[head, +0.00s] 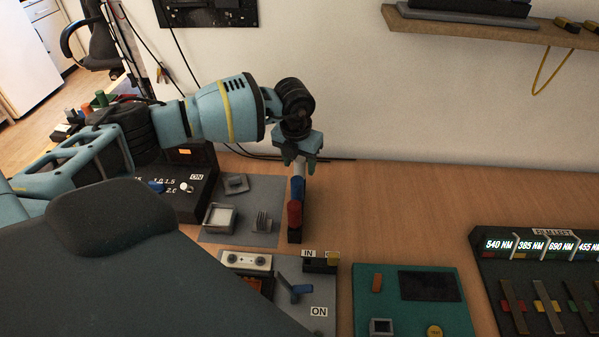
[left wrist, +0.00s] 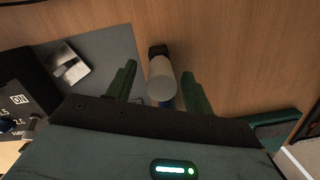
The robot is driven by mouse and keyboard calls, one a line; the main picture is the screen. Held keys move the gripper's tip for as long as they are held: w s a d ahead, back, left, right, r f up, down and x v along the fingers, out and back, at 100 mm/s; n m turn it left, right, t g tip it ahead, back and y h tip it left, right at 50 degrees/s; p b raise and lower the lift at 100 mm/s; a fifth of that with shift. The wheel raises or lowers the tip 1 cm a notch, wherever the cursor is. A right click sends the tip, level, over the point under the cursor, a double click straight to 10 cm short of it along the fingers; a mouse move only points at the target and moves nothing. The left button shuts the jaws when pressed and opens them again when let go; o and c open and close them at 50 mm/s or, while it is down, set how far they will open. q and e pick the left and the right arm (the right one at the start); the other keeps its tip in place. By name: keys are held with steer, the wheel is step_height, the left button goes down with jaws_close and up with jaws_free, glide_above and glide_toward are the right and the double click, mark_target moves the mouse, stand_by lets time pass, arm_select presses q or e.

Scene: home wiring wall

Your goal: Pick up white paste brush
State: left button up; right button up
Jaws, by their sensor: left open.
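The white paste brush (head: 299,170) stands upright in a dark holder (head: 294,236) at the back of a row, with a blue one (head: 297,188) and a red one (head: 294,213) in front of it. My left gripper (head: 299,158) is open and points down over the white brush. In the left wrist view the white brush (left wrist: 161,82) shows end-on between the two spread fingers (left wrist: 159,72), with a gap on each side. A bit of blue shows below it there. The lower part of the white brush is hidden in the head view. My right gripper is not in view.
A grey mat with a white tray (head: 220,217) and small fixtures lies left of the holder. A grey panel with a blue lever (head: 294,292) and a teal panel (head: 365,315) lie in front. The filter box (head: 487,240) stands right; the wood between is clear.

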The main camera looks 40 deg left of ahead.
mark_target(300, 172)
arm_select(q)
step_height(300, 172, down, 4)
steer(key=shift+w, duration=0.15)
steer(key=shift+d, duration=0.1)
steer(key=shift+c, duration=0.3)
steer(key=c, duration=1)
steer(key=shift+r, duration=0.1)
step_height(300, 172, up, 10)
